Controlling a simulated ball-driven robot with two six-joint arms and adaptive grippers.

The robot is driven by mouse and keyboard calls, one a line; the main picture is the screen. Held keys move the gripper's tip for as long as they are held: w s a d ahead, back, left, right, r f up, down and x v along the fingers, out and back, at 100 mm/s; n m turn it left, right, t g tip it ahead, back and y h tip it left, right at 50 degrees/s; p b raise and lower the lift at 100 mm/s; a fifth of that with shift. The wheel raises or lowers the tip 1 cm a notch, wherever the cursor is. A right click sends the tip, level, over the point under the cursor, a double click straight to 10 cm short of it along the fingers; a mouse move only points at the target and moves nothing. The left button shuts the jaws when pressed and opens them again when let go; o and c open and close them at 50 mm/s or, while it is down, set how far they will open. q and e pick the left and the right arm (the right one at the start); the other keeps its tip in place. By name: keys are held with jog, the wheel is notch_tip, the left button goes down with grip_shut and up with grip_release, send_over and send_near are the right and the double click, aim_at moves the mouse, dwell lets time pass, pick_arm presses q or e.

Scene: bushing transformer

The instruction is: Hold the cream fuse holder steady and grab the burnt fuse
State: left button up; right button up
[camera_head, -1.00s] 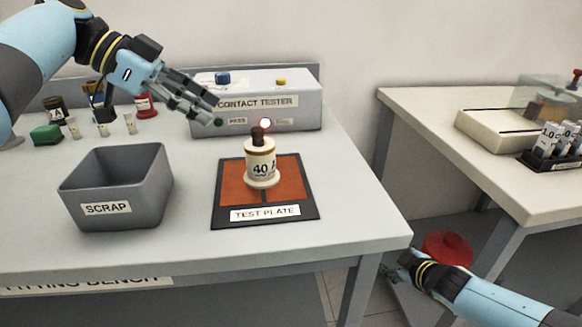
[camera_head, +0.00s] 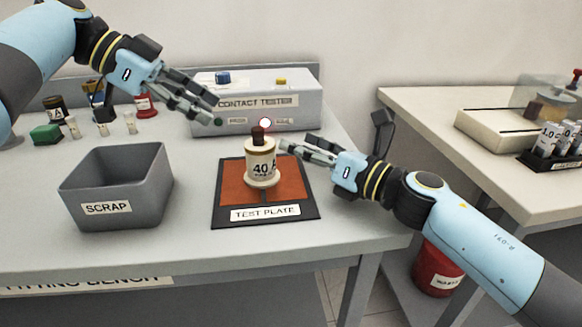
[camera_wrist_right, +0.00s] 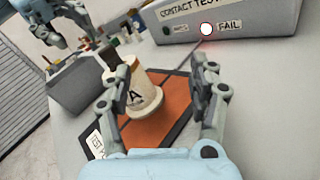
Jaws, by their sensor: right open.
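The cream fuse holder (camera_head: 262,170), marked 40 A, stands upright on the orange test plate (camera_head: 232,185). The dark brown top of the burnt fuse (camera_head: 258,136) sticks up out of it. My right gripper (camera_head: 287,150) is open just to the right of the holder. In the right wrist view the holder (camera_wrist_right: 145,100) shows ahead of the open fingers (camera_wrist_right: 165,75), nearer the left one, which partly covers it. I cannot tell whether they touch. My left gripper (camera_head: 211,112) is open and empty, above and to the left of the holder.
A grey SCRAP bin (camera_head: 115,190) stands left of the plate. The contact tester (camera_head: 290,100) stands behind, its lamp (camera_head: 265,123) beside FAIL lit. Small jars and a green block (camera_head: 46,135) lie at the back left. A second table (camera_head: 450,125) is at right.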

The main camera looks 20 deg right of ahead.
aim_at(271, 160)
jog(key=s+a+n, duration=0.1)
jog(key=a+n, duration=0.1)
jog(key=s+a+f+n, duration=0.1)
jog(key=s+a+n, duration=0.1)
jog(key=n, duration=0.1)
jog(key=shift+s+g, duration=0.2)
jog(key=shift+g, duration=0.2)
jog(key=shift+w+a, duration=0.1)
jog(key=shift+a, duration=0.05)
jog(key=x, duration=1)
jog(key=shift+w+a, duration=0.15)
jog(key=shift+a, duration=0.05)
grip_shut()
